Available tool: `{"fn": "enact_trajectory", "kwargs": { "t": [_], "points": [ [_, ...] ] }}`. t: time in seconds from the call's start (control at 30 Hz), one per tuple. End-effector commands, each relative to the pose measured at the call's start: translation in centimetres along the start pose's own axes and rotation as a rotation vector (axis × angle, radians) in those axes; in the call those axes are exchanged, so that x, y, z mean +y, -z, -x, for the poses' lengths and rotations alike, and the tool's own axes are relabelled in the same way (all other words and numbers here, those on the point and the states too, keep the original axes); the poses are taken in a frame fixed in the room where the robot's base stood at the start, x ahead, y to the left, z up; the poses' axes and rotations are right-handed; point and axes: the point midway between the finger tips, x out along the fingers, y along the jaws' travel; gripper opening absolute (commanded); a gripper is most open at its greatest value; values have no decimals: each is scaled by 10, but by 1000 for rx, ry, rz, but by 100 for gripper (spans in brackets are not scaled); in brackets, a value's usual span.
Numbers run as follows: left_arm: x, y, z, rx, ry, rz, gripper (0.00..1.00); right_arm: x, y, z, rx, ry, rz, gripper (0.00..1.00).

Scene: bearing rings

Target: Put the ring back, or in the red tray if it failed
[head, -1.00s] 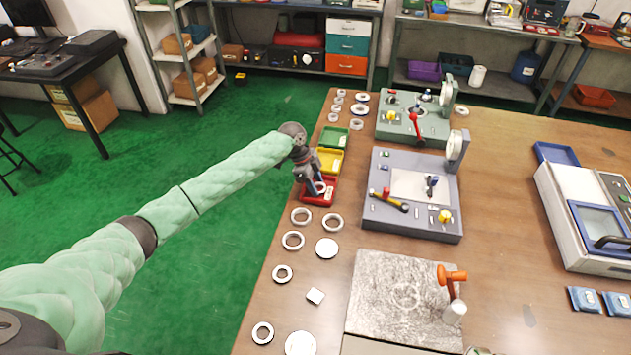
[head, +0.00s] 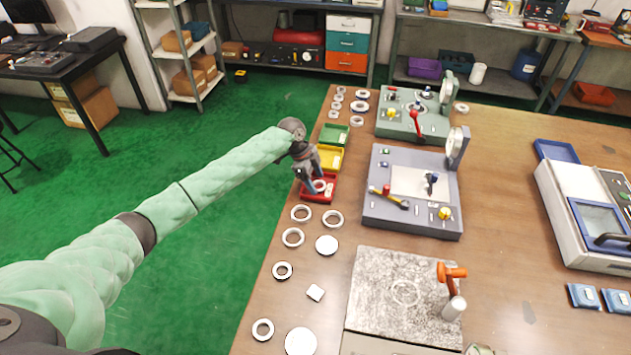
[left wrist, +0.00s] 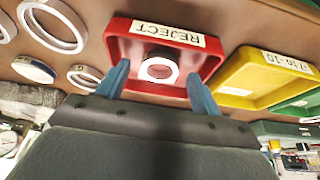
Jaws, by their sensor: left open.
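The red tray (head: 316,196), labelled REJECT in the left wrist view (left wrist: 117,52), sits at the table's left edge. A ring (left wrist: 158,68) lies inside it; in the head view the ring (head: 320,186) shows just below my fingers. My left gripper (head: 315,183) is over the red tray. In the left wrist view its two blue fingers (left wrist: 160,84) are spread apart, one to each side of the ring, with gaps between them and the ring. My right gripper is not in view.
A yellow tray (head: 332,153) and a green tray (head: 333,130) stand just behind the red one. Several rings (head: 301,206) and discs lie on the table in front. A grey test device (head: 380,214) stands to the right, with a stone plate (head: 370,290) nearer.

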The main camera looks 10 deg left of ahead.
Motion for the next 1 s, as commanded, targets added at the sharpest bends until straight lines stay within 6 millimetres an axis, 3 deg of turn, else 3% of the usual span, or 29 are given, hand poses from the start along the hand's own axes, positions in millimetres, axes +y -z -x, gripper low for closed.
{"fn": "enact_trajectory", "kwargs": {
  "t": [0.3,0.6,0.8,1.0],
  "points": [
    [0,-2,50,-1,2,-1,66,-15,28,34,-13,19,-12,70],
    [0,-2,99,-1,0,0,66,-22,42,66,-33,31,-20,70],
    [0,0,113,0,0,0,66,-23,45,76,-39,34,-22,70],
    [0,0,114,0,-1,0,66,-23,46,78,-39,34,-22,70]
  ]
}}
